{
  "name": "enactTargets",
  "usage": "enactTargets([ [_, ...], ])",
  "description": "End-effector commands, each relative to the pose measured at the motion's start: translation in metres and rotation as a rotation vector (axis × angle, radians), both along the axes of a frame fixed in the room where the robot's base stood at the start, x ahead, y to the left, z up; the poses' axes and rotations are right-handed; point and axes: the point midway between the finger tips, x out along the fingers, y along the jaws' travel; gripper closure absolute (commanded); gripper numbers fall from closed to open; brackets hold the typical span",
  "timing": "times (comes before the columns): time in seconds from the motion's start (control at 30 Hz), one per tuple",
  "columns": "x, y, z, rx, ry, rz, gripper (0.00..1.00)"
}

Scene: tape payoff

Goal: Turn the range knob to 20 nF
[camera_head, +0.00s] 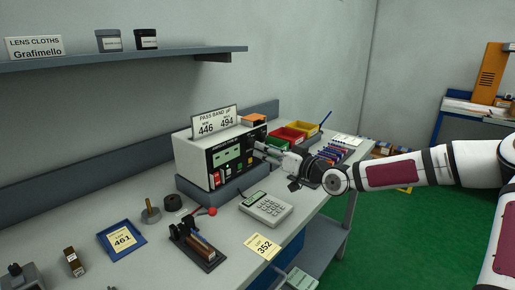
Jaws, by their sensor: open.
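A white meter (194,151) with a black front panel and a pale green display (226,155) stands on the bench. My gripper (262,150) reaches in from the right, with its fingers at the right part of the front panel. The fingers are open. The range knob cannot be made out; that part of the panel is small and partly covered by my gripper. I cannot tell whether the fingers touch anything, and the display reading is too small to read.
A blue tray (139,243) lies to the left. Red (288,134) and yellow (302,127) bins stand behind my gripper. A shelf (130,60) hangs above the bench.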

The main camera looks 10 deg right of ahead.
Motion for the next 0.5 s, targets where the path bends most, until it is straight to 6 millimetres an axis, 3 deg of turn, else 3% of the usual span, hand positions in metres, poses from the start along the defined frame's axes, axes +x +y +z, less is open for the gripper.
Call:
enactTargets([
  [0.2,0.029,0.017,-0.001,0.0,0.001,0.001,0.55],
  [0.5,0.041,0.024,-0.001,0.0,0.002,0.0,0.55],
])
